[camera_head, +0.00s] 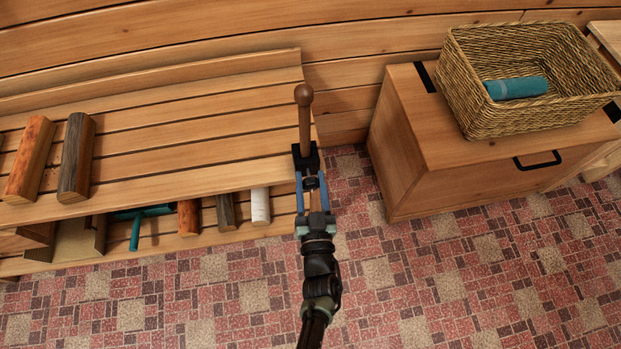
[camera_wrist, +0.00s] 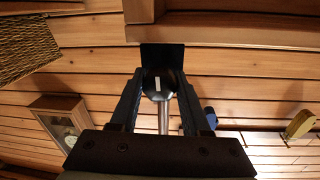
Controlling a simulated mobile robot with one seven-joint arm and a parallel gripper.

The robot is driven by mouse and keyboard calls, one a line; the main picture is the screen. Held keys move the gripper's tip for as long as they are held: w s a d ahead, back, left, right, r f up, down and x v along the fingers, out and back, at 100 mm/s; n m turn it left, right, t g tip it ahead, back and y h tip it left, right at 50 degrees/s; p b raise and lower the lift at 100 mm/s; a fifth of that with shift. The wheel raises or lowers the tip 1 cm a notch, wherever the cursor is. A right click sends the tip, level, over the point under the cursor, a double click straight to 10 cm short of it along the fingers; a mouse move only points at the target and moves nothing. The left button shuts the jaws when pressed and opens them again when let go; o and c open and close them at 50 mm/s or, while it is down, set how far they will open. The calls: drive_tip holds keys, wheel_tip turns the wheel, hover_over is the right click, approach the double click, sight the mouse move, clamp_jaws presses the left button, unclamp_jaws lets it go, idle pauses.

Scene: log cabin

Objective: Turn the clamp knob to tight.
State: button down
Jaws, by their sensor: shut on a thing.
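A black clamp (camera_head: 306,157) sits at the right end of the slatted wooden bench, with a ball-topped wooden post (camera_head: 304,122) rising from it. My gripper (camera_head: 311,184) reaches up to the clamp from the front, its fingers on either side of the knob. In the wrist view the dark round clamp knob (camera_wrist: 157,88) shows between the two fingertips, with a short white mark pointing nearly straight up. A metal shaft (camera_wrist: 163,117) shows below the knob. My gripper is shut on the knob. The knob is mostly hidden in the head view.
A wooden chest (camera_head: 440,170) stands to the right, with a wicker basket (camera_head: 520,115) holding a teal roll. Patterned floor (camera_head: 430,290) is clear in front.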

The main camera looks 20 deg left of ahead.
drive_tip(key=shift+m, duration=0.4)
drive_tip(key=shift+c, duration=1.9)
unclamp_jaws()
drive_tip(key=shift+s, duration=0.1)
drive_tip(key=p+v, duration=0.2)
drive_tip(key=v, duration=1.1)
